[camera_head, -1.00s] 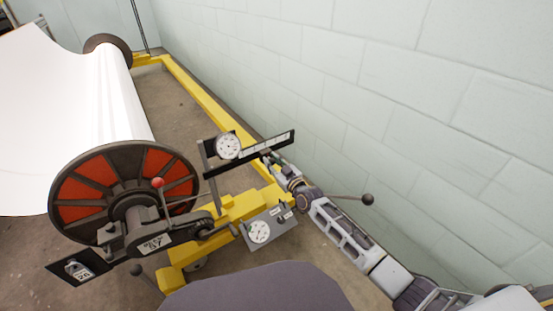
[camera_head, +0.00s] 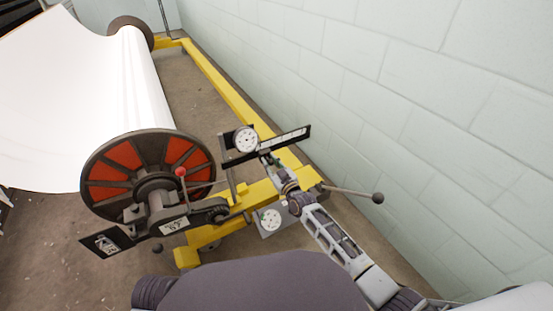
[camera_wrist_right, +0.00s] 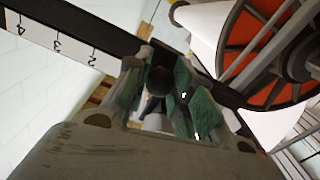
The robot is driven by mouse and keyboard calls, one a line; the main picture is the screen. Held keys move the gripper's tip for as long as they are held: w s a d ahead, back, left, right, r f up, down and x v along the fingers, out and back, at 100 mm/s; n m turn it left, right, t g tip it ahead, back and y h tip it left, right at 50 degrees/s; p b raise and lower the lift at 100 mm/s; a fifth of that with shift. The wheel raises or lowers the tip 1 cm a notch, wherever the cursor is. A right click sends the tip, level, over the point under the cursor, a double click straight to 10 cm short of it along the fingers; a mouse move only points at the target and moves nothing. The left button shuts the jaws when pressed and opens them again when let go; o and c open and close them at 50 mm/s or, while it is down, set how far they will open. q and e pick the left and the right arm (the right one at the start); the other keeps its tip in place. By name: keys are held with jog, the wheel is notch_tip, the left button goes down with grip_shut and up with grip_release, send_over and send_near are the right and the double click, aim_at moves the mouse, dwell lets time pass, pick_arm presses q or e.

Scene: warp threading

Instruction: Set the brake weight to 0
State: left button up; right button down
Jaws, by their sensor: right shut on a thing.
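The brake's scale bar (camera_head: 290,137) is a dark bar with a white numbered strip, beside a round dial (camera_head: 246,139). In the right wrist view, the numbered strip (camera_wrist_right: 60,42) shows 2, 3, 4 and 5, with 2 nearest my gripper. My right gripper (camera_head: 265,155) is at the bar, close to the dial. In the wrist view its green-padded fingers (camera_wrist_right: 160,92) are shut around a dark round knob (camera_wrist_right: 158,80), which seems to belong to the brake weight. The weight's body and the numbers below 2 are hidden. My left gripper is out of view.
The warp beam's orange-and-black flange (camera_head: 112,165) with white cloth (camera_head: 120,85) stands left. A red-knobbed lever (camera_head: 181,172) and a black-knobbed lever (camera_head: 378,198) stick out nearby. A block wall (camera_head: 400,90) bounds the right.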

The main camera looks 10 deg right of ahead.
jog(key=shift+s+a+f+p, duration=0.1)
jog(key=shift+s+a+p, duration=0.1)
jog(key=shift+a, duration=0.25)
jog(key=shift+s+a+f+p, duration=0.1)
jog(key=shift+s+a, duration=0.05)
jog(key=shift+a, duration=0.25)
jog(key=c, duration=1.2)
grip_release()
jog(key=shift+a, duration=0.1)
jog(key=shift+r, duration=0.1)
jog(key=shift+s+d, duration=0.1)
jog(key=shift+d, duration=0.1)
jog(key=shift+v, duration=5.85)
jog(key=shift+s+a, duration=0.15)
